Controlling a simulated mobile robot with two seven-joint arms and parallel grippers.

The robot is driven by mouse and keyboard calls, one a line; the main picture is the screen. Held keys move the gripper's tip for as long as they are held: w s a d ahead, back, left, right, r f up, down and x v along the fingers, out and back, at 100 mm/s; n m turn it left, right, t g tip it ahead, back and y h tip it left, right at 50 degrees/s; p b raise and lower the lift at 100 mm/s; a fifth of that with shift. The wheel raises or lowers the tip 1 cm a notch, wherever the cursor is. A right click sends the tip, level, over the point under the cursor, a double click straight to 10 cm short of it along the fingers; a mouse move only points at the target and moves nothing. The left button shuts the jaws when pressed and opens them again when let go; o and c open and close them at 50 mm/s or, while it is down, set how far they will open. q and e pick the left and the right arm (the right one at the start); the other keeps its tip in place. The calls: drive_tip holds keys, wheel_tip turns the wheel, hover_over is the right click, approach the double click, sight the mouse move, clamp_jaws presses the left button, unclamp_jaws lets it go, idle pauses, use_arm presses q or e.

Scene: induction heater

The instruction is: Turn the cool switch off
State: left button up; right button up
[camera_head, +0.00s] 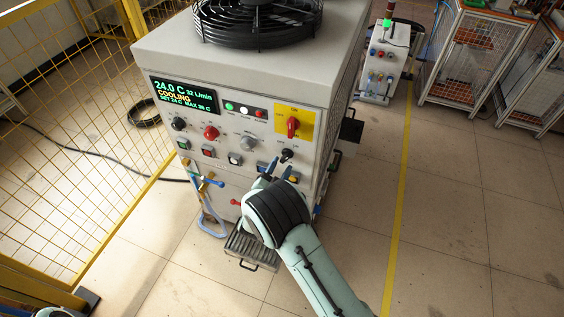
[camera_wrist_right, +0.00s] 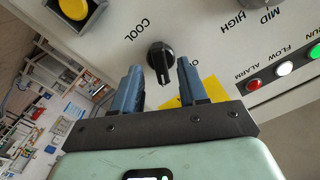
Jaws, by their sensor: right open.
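The cool switch is a small black rotary knob (camera_head: 287,155) on the lower right of the white machine's front panel. In the wrist view, the knob (camera_wrist_right: 161,60) sits beside the upside-down COOL label (camera_wrist_right: 132,29), its pale pointer line aimed toward the bottom of the picture. My right gripper (camera_head: 281,169) is open in front of the panel, just below the knob in the head view. In the wrist view, its blue fingers (camera_wrist_right: 158,72) stand apart on either side of the knob; contact cannot be told. The display (camera_head: 184,95) reads COOLING.
A red knob on a yellow plate (camera_head: 293,124) sits above the switch. Several buttons, other knobs and blue-handled hose fittings (camera_head: 208,182) are close on the panel. A yellow mesh fence (camera_head: 75,120) stands left.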

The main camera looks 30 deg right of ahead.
drive_tip(key=shift+x, duration=1)
use_arm(q)
drive_tip(key=shift+w+r, duration=0.15)
drive_tip(key=shift+r, duration=0.05)
use_arm(e)
clamp_jaws()
